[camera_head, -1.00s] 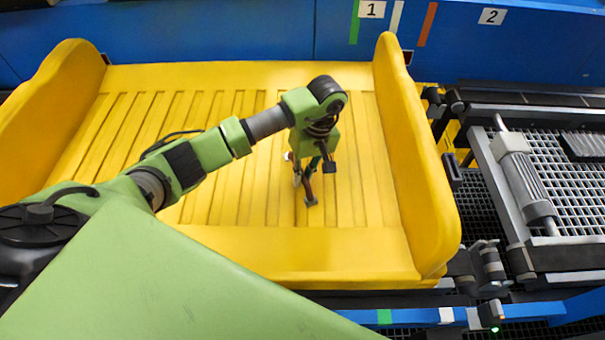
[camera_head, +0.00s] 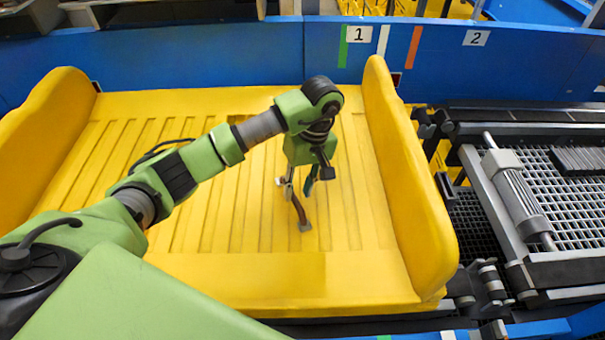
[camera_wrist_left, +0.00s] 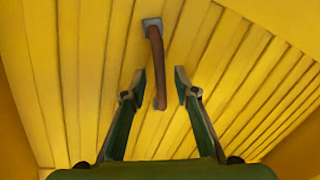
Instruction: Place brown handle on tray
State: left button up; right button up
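The brown handle (camera_head: 301,211) is a thin curved piece with grey ends, on the ribbed floor of the yellow tray (camera_head: 415,215). It also shows in the left wrist view (camera_wrist_left: 157,60), its near end between the fingertips. My left gripper (camera_head: 298,186) is above the tray, pointing down over the handle. Its green fingers (camera_wrist_left: 162,88) are spread, with gaps visible on both sides of the handle. Whether the handle's near end touches the floor I cannot tell. My right gripper is not in view.
Raised yellow walls bound the tray at left and right (camera_head: 405,170). A blue rail (camera_head: 220,55) with numbered labels runs behind it. A conveyor frame with metal grating and a grey roller (camera_head: 518,195) stands at right. The ribbed floor around the handle is clear.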

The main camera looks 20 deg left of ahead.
pick_arm(q)
notch_tip(320, 180, up, 7)
jog(key=w+d, duration=0.1)
dwell(0.6)
